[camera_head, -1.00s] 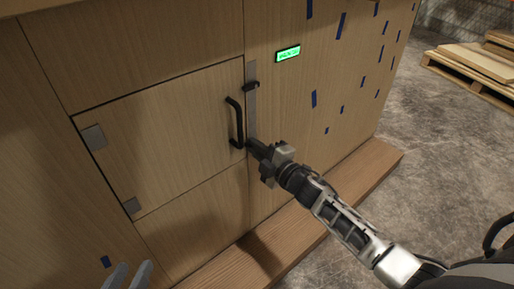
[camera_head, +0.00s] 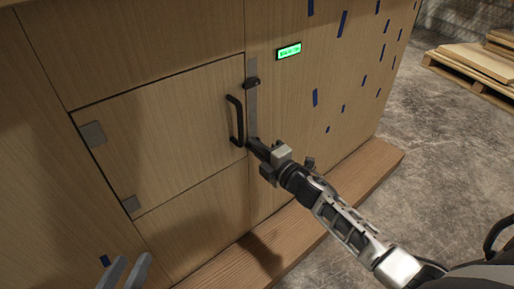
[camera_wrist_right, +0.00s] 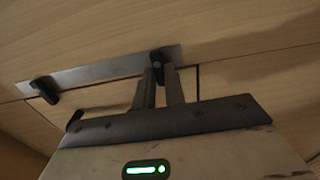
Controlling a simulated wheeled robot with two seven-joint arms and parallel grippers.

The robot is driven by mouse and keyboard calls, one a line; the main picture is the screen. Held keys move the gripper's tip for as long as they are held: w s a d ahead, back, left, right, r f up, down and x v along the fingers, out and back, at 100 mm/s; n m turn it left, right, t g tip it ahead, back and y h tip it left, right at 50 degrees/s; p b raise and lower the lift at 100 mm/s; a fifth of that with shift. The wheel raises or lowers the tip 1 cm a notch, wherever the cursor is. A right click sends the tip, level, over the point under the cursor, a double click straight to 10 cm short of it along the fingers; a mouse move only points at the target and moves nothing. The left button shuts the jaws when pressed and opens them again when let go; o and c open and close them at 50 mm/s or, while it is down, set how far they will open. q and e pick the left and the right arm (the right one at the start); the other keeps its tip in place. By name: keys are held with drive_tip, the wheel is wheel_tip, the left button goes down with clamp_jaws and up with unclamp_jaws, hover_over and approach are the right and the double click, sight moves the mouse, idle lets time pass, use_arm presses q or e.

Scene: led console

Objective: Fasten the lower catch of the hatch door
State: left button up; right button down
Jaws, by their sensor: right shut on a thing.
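The wooden hatch door (camera_head: 165,135) is in its frame, flush with the panel as far as I can tell. It has a black bar handle (camera_head: 235,122) at its right edge. Right of the handle, a grey metal strip carries the dark upper catch (camera_head: 252,82). In the right wrist view, the lower catch (camera_wrist_right: 163,58) sits at the strip's right end, between the fingertips of my right gripper (camera_wrist_right: 162,72), which is shut on it. In the head view, my right gripper (camera_head: 252,145) mostly hides this catch. My left gripper (camera_head: 126,268) shows at the bottom left, empty, its fingers apart.
A lit green display (camera_head: 288,50) is on the panel, with blue tape marks to its right. Two grey hinges (camera_head: 93,134) hold the door's left edge. A wooden ledge (camera_head: 350,178) runs along the panel's foot. Pallets (camera_head: 480,68) lie far right on open concrete floor.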

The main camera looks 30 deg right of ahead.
drive_tip(key=c, duration=1.5)
unclamp_jaws()
drive_tip(key=shift+o, duration=0.2)
